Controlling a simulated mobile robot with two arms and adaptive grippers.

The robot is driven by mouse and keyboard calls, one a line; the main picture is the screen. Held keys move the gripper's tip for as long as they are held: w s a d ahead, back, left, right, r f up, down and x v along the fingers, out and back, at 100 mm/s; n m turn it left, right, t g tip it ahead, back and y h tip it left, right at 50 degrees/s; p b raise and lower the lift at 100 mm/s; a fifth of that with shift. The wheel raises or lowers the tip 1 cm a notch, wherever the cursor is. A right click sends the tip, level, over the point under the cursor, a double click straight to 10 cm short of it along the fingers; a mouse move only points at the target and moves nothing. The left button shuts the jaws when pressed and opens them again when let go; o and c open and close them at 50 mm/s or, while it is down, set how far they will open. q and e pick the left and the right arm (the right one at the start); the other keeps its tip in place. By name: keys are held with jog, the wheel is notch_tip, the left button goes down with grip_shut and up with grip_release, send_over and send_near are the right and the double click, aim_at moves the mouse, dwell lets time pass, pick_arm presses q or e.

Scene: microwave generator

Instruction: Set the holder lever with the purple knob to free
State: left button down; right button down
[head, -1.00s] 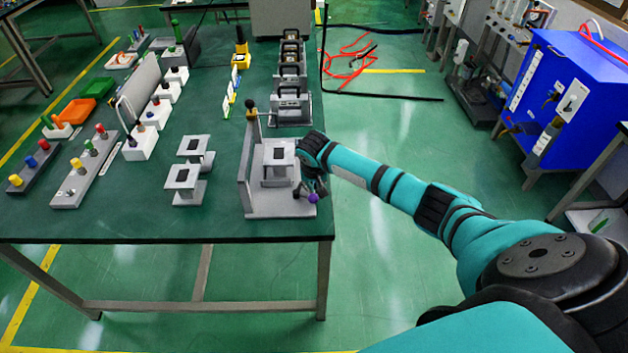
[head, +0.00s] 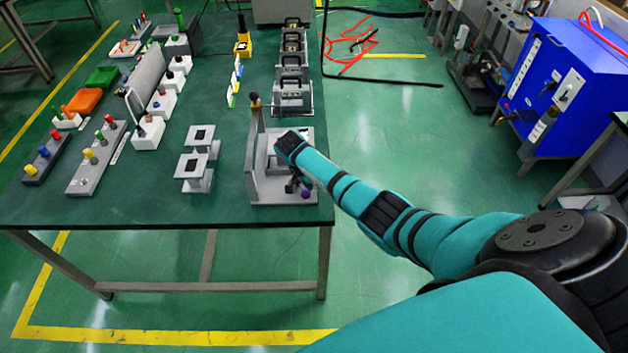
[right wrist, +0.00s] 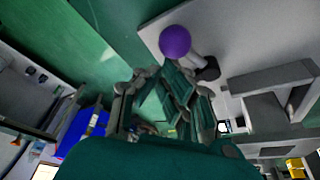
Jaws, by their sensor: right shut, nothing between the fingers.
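The grey holder (head: 254,165) stands near the table's front right corner, with an upright side plate at its left. Its lever's purple knob (head: 306,194) is low at the front right of the holder, over the base. In the right wrist view the purple knob (right wrist: 175,41) sits on a short grey stem, just beyond my fingers. My right gripper (head: 293,184) points down beside the knob, on its left in the head view. It is shut and empty; the right wrist view also shows it (right wrist: 165,90). I cannot tell whether it touches the lever. My wrist hides part of the holder. My left gripper is out of view.
A black knob (head: 254,98) tops a post behind the holder. Grey stands (head: 193,178) are left of it, and a row of black-handled units (head: 291,85) is behind. The table's right edge is close; open floor lies beyond it.

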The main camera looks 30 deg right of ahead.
jog(key=shift+a+m, duration=0.2)
jog(key=shift+m, duration=0.2)
jog(key=shift+d, duration=0.15)
